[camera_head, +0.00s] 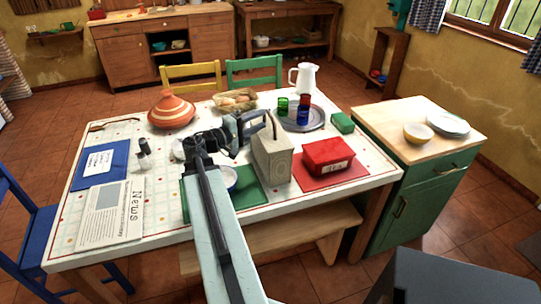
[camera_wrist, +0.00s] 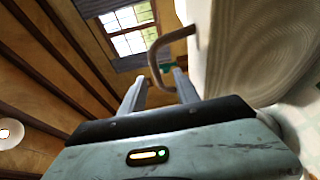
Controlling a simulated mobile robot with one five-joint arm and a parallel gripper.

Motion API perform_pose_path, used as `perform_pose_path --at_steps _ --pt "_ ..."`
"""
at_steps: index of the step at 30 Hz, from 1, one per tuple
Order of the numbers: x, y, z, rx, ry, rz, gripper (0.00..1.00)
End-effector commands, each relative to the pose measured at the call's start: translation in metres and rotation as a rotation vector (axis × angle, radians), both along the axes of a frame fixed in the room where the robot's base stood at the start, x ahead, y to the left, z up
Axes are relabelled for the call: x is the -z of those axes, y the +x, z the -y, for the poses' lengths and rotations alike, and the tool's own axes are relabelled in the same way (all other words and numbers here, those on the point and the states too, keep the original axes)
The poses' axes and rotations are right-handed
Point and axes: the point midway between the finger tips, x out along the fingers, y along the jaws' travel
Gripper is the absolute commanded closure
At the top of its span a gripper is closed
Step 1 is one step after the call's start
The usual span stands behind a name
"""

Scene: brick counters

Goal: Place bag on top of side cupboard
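The bag (camera_head: 272,158) is a beige-grey upright block-like bag with a thin brown loop handle (camera_head: 271,122). It stands on the dining table at the right edge of a green placemat. My gripper (camera_head: 258,120) is at handle height, just left of the bag's top. In the wrist view, my gripper (camera_wrist: 160,80) has its two fingers apart, and the handle (camera_wrist: 153,55) shows between them; the bag's pale side (camera_wrist: 260,50) fills the right. Whether the fingers touch the handle cannot be told. The side cupboard (camera_head: 425,195) is green with a wooden top, right of the table.
A red box (camera_head: 328,157) is right of the bag. A tray (camera_head: 301,120) with cups and a white jug (camera_head: 304,78) stand behind.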

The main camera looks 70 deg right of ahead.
Motion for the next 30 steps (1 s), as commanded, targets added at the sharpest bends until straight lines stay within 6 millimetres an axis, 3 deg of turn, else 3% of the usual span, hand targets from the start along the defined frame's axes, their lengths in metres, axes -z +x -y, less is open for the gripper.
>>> perform_pose_path --at_steps 14,23,29,30 --pt "-0.003 -0.016 0.026 0.001 0.0 0.0 0.62" --pt "-0.006 -0.04 0.066 0.003 0.0 0.0 0.62" --pt "-0.006 -0.042 0.067 0.002 0.0 0.0 0.62" --pt "-0.006 -0.042 0.067 0.002 0.0 0.0 0.68"
